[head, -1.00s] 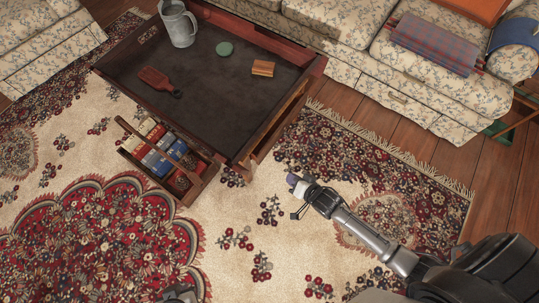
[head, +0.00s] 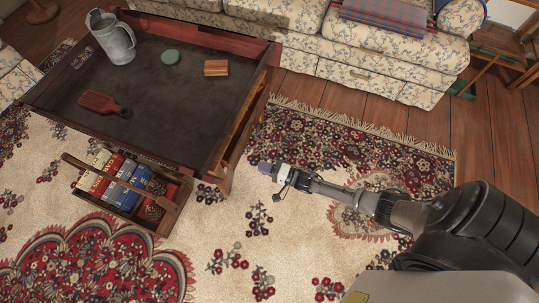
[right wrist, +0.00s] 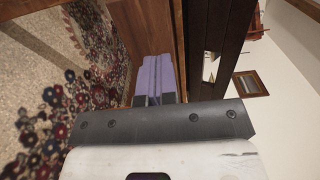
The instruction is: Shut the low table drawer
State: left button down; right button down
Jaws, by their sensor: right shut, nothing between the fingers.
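The low table (head: 150,95) has a dark top and reddish wood edges. My right gripper (head: 265,167) is shut and empty, to the right of the table's near right corner and apart from the drawer in the head view. In the right wrist view its purple fingers (right wrist: 154,78) are together, close to a brown wood panel (right wrist: 150,30); I cannot tell whether they touch it. My left gripper is not in view.
On the tabletop are a metal pitcher (head: 113,40), a green disc (head: 170,57), a wooden block (head: 216,68) and a paddle board (head: 100,102). A floral sofa (head: 350,55) stands behind. The patterned rug (head: 235,225) is open floor in front of the drawer.

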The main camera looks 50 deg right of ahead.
aim_at(235, 157)
jog(key=b+x, duration=0.3)
jog(key=x, duration=0.5)
jog(key=shift+a+f, duration=0.1)
jog(key=shift+w+a+b, duration=0.25)
jog(key=shift+w+b, duration=0.25)
jog(key=shift+w, duration=0.1)
